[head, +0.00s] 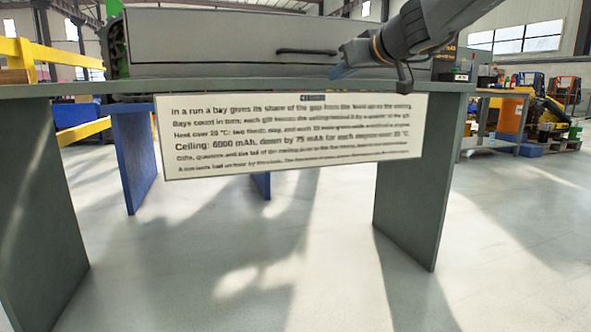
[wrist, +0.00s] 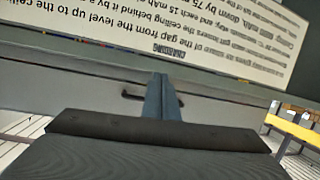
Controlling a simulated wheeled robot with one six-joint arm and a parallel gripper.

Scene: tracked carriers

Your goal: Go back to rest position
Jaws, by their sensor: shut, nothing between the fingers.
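My gripper (head: 337,73) is at the upper right of the head view, in front of a grey drawer-like unit (head: 215,45) on the table. Its slim blue-grey fingers are together, with nothing visible between them. In the wrist view, my gripper (wrist: 162,78) reaches up from the bottom centre, and the scene appears upside down. A dark bar handle (head: 306,51) is on the unit's front, just left of my gripper. In the wrist view the handle (wrist: 131,95) shows on both sides of the fingers, partly hidden by them. I cannot tell whether they touch it.
The table (head: 45,91) has grey-green side panels and open floor (head: 230,260) beneath. A white text sign (head: 290,172) hangs from its front edge, readable in part: "Ceiling: 6000 mAh". A yellow rail (head: 40,50) is at left. Another bench (head: 500,93) stands at right.

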